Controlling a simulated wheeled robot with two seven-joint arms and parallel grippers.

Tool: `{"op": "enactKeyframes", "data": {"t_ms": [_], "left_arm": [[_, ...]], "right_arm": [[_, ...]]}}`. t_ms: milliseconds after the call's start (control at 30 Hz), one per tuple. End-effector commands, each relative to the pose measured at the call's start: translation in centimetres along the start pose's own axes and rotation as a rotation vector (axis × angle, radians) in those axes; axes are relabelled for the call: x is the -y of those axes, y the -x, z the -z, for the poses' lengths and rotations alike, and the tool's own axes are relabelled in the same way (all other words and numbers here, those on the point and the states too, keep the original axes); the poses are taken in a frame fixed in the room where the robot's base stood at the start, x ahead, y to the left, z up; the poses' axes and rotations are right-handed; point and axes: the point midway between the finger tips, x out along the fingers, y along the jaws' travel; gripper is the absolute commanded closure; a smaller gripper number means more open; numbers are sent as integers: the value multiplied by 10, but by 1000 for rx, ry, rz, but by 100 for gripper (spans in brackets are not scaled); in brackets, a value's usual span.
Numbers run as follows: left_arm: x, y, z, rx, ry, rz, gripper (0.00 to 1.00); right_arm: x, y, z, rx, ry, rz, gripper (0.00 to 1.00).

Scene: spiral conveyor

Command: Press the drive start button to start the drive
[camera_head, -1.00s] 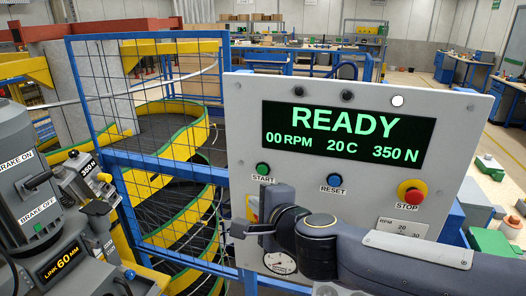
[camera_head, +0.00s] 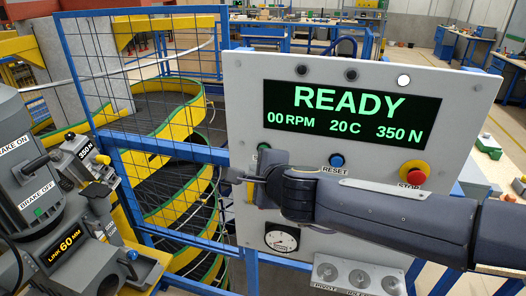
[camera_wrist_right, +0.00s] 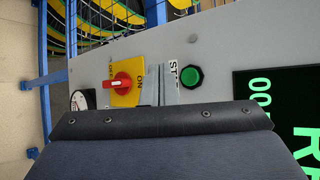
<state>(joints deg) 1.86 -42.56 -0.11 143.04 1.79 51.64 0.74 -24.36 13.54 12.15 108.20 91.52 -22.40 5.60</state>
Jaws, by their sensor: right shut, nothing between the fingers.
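The green start button (camera_head: 264,146) sits at the left of the grey control panel (camera_head: 243,100), below the display. In the head view my right arm hides its label and part of it. It shows whole in the right wrist view (camera_wrist_right: 191,76), beside a partly covered "ST" label. My right gripper (camera_head: 242,179) is shut and empty, in front of the panel's left edge, just below and left of the button. In the wrist view its fingers (camera_wrist_right: 168,84) lie between the button and a red switch. Contact cannot be told. My left gripper is not in view.
The display (camera_head: 350,112) reads READY, 00 RPM, 20 C, 350 N. A blue reset button (camera_head: 337,160) and red stop button (camera_head: 415,172) lie right of start. The red switch (camera_wrist_right: 122,82) has a yellow plate. A blue mesh fence (camera_head: 150,80) stands left, before the spiral conveyor (camera_head: 175,135).

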Motion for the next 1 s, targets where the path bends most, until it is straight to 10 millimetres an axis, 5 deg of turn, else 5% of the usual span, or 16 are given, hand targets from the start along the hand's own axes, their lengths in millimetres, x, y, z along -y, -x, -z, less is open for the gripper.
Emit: {"op": "enactKeyframes", "data": {"t_ms": [400, 1000], "left_arm": [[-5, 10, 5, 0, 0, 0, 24], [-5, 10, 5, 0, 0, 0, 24]], "right_arm": [[22, -30, 22, -1, 0, -1, 100], [23, -32, 23, 0, 1, 0, 100]]}}
